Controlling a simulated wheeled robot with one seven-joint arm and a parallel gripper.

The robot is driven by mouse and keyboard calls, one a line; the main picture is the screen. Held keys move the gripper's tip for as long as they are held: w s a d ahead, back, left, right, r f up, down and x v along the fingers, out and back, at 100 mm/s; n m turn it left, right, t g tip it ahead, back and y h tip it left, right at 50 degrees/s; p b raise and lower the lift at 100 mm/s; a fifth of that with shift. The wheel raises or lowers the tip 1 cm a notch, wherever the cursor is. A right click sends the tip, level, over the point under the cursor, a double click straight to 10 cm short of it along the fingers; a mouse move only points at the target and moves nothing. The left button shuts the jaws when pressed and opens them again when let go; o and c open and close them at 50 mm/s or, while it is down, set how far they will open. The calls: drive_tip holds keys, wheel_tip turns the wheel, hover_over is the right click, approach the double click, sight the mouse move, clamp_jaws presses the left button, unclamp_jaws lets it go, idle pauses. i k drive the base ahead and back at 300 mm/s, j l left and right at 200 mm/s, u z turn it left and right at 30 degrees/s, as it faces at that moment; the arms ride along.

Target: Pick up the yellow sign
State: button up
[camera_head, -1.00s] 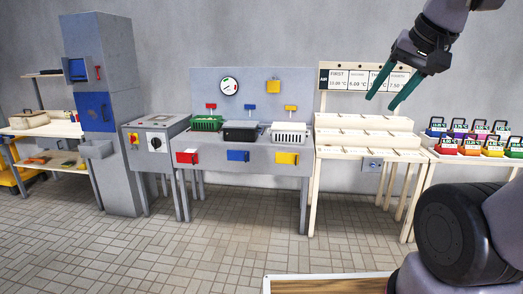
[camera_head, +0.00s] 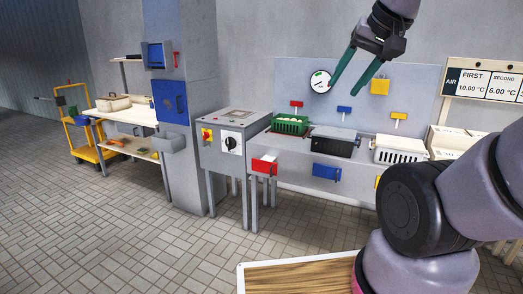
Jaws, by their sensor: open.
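Two yellow pieces show on the grey back panel of the workstation. The other is a small yellow sign (camera_head: 398,115) lower down, above the white basket. I cannot tell from the picture which one the task means. My gripper (camera_head: 347,87) has green fingers spread open and empty. It hangs in the air at the top, left of the square plate in the picture and apart from both.
A green basket (camera_head: 290,124), a black bin (camera_head: 334,141) and a white basket (camera_head: 401,149) stand on the workstation. The tiled floor (camera_head: 120,235) in front is open.

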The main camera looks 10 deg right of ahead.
sight(379, 86)
drive_tip(key=i+z, duration=0.25)
drive_tip(key=i, duration=0.15)
drive_tip(key=i+j+z, duration=0.2)
drive_tip(key=i, duration=0.2)
drive_tip(key=i+j+z, duration=0.5)
drive_tip(key=z, duration=0.15)
drive_tip(key=i+j+z, duration=0.85)
drive_tip(key=j+z, duration=0.25)
drive_tip(key=j, duration=0.15)
